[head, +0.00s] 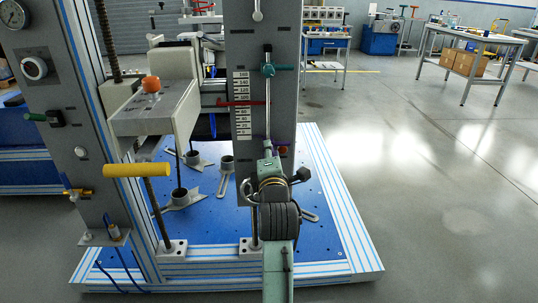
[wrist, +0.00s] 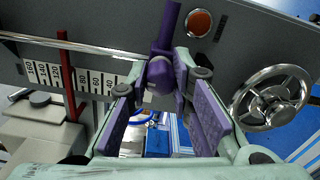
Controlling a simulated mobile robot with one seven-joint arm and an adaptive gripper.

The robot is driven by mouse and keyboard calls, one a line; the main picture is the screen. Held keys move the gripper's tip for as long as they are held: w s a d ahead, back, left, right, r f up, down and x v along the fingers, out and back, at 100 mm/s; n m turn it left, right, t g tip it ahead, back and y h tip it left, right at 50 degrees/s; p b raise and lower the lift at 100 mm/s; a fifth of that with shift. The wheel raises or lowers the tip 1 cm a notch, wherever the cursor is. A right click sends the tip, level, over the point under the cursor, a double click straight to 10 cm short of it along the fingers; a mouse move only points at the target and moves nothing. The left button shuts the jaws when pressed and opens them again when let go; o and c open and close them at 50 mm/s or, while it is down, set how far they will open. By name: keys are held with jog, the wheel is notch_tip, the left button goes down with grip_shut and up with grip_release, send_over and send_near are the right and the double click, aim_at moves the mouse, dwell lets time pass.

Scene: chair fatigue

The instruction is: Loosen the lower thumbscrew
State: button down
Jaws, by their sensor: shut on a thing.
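The lower thumbscrew (wrist: 159,76) is purple, with a rounded head and a bar pointing up in the wrist view. It sits at the end of a metal rod (wrist: 70,46) along the grey column. My gripper (wrist: 164,74) has its purple-padded fingers on either side of the head, shut on it. In the head view, my gripper (head: 268,152) reaches the column from the front, and its fingers and wrist mostly hide the thumbscrew. A teal upper thumbscrew (head: 268,70) sits higher on the same rod.
A red pointer (head: 240,103) crosses the scale (head: 242,122) left of the rod. An orange button (wrist: 200,23) and a metal handwheel (wrist: 271,96) are close to my fingers. A yellow handle (head: 136,170) and grey block (head: 155,107) stand at left.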

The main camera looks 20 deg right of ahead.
dwell(0.4)
jog(key=c, duration=1.4)
grip_release()
jog(key=shift+s, duration=0.1)
jog(key=v, duration=0.7)
jog(key=shift+s, duration=0.2)
